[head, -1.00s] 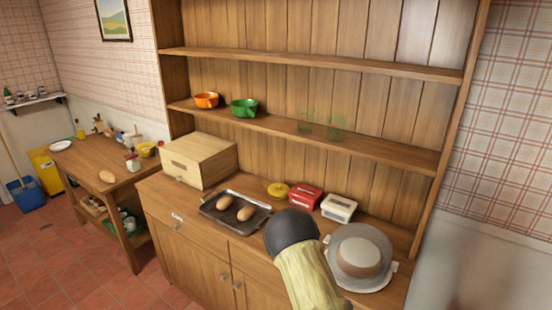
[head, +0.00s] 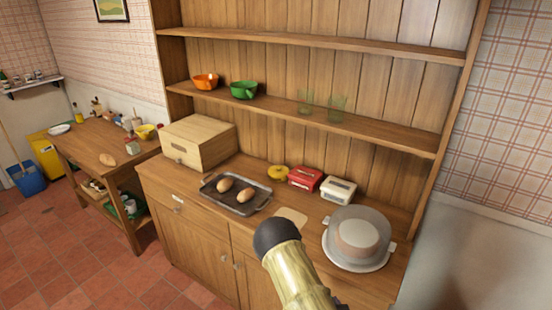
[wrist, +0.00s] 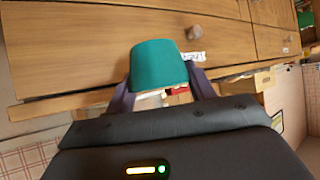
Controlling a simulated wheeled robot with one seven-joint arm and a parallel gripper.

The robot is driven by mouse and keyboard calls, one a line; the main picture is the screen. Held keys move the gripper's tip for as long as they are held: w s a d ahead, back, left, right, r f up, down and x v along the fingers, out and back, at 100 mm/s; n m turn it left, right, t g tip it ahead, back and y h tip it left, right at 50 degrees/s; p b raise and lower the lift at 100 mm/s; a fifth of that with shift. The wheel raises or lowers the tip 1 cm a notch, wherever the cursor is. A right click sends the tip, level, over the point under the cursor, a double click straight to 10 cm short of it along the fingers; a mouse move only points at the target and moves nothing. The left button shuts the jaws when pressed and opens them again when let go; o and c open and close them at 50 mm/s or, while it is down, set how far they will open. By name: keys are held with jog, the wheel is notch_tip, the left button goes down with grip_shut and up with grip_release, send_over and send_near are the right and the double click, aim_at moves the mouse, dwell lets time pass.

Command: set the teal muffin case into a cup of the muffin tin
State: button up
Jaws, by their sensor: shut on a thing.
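The teal muffin case (wrist: 160,65) is between the two fingers of my gripper (wrist: 160,82) in the wrist view. The gripper is shut on it. Wooden drawer fronts (wrist: 90,45) lie behind the case in that view, with a gap I cannot judge. In the head view my arm hides the gripper and the case. I cannot make out a muffin tin with cups in either current view.
On the hutch counter stand a wooden box (head: 197,143), a dark tray (head: 243,209) with two brown oval items, red (head: 305,178) and white (head: 338,190) boxes, and a covered cake stand (head: 358,240). A pale flat board (head: 291,215) lies near my arm.

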notch_tip(320, 180, down, 8)
jog(key=s, duration=0.2)
jog(key=shift+s+f, duration=0.15)
jog(key=shift+f, duration=0.1)
jog(key=shift+a, duration=0.15)
dwell(0.4)
